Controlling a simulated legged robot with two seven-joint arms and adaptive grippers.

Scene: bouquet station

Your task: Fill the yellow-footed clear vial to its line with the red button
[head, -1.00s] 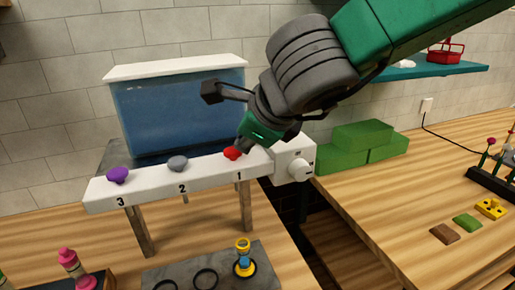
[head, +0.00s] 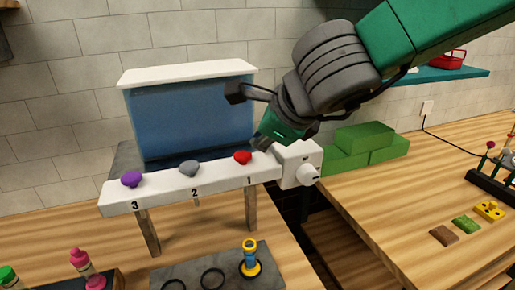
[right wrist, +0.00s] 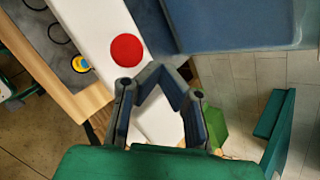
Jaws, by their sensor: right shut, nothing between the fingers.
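The yellow-footed clear vial (head: 250,260) stands upright on the grey plate below the dispenser's place 1. Blue liquid shows in it; its line is too small to make out. The vial's yellow foot also shows in the right wrist view (right wrist: 81,64). The red button (head: 243,157) sits on the white bar above the number 1, and in the right wrist view (right wrist: 127,50) it is uncovered. My right gripper (head: 262,141) is shut and empty, just above and right of the button, apart from it. My left gripper is not in view.
A blue-filled tank (head: 190,115) stands behind the bar. A purple button (head: 132,179) and a grey button (head: 189,168) sit left of the red one. A white box with a knob (head: 303,170) is at the bar's right end. Green blocks (head: 365,143) stand farther right.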

